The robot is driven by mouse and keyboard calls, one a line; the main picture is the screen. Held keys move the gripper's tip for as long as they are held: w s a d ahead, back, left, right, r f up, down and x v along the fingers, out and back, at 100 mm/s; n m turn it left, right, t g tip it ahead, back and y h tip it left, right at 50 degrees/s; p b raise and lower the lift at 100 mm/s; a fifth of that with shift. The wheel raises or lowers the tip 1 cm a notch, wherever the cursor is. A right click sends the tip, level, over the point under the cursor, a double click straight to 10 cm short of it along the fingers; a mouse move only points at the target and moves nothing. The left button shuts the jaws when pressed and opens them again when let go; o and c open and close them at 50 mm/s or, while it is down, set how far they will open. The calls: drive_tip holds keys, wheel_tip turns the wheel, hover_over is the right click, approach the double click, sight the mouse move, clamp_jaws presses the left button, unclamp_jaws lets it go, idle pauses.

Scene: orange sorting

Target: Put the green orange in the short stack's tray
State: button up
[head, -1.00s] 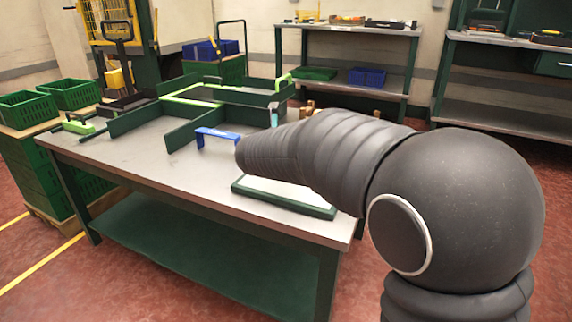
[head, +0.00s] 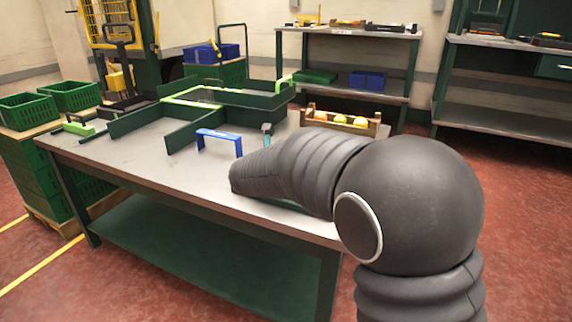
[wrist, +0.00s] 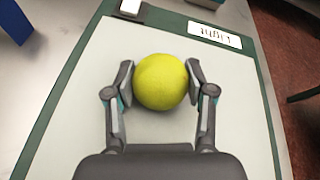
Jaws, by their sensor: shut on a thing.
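The green orange (wrist: 161,84), yellow-green and round, sits between the two fingers of my gripper (wrist: 160,70) in the wrist view. The fingers are shut on its sides. Below it is a pale plate (wrist: 75,125) with a green border and a label reading "Light" (wrist: 214,35), upside down. I cannot tell whether the orange touches the plate. In the head view my arm hides the gripper, the orange and most of the plate. Green crates stand in stacks at the left, with open ones on top (head: 27,108) (head: 70,95); I cannot tell which stack is short.
The table (head: 130,160) carries green guide walls (head: 195,127) and a blue arch (head: 219,136). A wooden box (head: 341,122) with several oranges stands behind my arm. Shelves (head: 345,80) stand at the back. The table's front left is clear.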

drive_tip(key=o, duration=1.2)
drive_tip(key=shift+r, duration=0.15)
drive_tip(key=p+v, duration=0.1)
drive_tip(key=v, duration=1.1)
